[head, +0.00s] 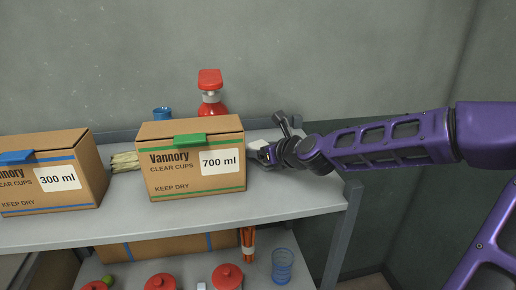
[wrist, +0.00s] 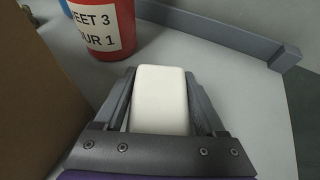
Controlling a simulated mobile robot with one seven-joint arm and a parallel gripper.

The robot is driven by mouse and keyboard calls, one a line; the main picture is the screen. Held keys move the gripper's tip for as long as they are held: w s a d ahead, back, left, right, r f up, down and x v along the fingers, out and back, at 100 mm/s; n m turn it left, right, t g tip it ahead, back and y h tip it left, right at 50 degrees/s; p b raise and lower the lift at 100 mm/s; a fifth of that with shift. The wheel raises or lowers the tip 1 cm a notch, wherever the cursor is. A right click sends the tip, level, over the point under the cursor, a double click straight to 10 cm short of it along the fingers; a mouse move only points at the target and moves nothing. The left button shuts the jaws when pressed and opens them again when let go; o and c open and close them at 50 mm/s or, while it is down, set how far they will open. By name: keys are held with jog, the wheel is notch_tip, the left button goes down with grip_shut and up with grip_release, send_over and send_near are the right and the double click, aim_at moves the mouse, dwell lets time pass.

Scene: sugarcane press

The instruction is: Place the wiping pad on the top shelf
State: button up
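The wiping pad (wrist: 160,98) is a white rounded block between the two fingers of my gripper (wrist: 160,88) in the wrist view. The fingers lie along both its sides, and it looks gripped. In the head view my gripper (head: 262,150) is over the right part of the grey top shelf (head: 290,192), just right of the 700 ml box. A bit of the white pad shows there beside the box. Whether the pad touches the shelf cannot be told.
The 700 ml cardboard box (head: 190,165) stands close left of my gripper, and the 300 ml box (head: 50,175) farther left. A red spray bottle (head: 210,95) and blue cup (head: 162,113) stand behind. The shelf's front right is clear. Red-lidded containers (head: 228,277) sit below.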

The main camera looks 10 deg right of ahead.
jog(key=o, duration=0.4)
jog(key=shift+c, duration=0.2)
jog(key=shift+r, duration=0.1)
jog(key=shift+v, duration=6)
jog(key=shift+d, duration=0.1)
